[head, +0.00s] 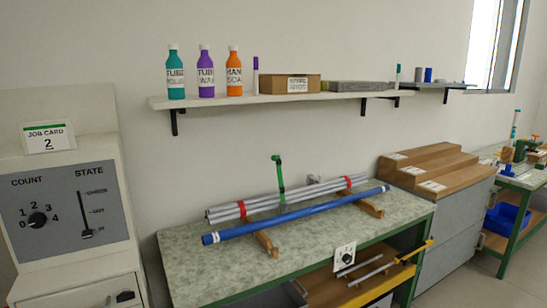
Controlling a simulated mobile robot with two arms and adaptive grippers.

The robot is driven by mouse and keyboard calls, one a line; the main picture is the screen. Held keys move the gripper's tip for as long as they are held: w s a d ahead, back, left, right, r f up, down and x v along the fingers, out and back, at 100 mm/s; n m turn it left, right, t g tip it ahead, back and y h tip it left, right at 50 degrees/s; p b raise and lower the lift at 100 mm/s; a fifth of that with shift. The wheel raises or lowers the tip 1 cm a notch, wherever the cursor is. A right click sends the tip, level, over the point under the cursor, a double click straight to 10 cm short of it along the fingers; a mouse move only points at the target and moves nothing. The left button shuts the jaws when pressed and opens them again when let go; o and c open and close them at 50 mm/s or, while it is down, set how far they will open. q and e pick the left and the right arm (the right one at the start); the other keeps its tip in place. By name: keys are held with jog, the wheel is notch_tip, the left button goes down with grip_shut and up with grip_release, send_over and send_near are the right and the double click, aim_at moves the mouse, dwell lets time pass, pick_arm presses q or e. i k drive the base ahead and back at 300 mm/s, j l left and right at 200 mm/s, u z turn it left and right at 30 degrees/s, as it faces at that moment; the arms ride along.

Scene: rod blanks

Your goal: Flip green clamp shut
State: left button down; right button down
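A green clamp (280,174) stands at the grey rod bundle on the workbench. Its arm points up, with a short bend at the top, and its lower end meets the bundle. It looks open. The bundle of grey rods (290,199) has red bands (242,209) near its two ends and rests on wooden supports (266,240). A blue rod (300,213) with pale ends lies in front of the bundle on the same supports. Neither of my grippers is in view.
The green-topped workbench (200,272) has free room at its front left. A dial box (345,255) hangs at its front edge. A control cabinet (70,200) stands left, wooden steps (430,165) right. A wall shelf (270,98) holds bottles and boxes above.

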aim_at(276, 158)
jog(key=i+j+z, duration=0.2)
jog(key=i, duration=0.4)
jog(key=i+j+z, duration=0.2)
jog(key=i+j, duration=0.3)
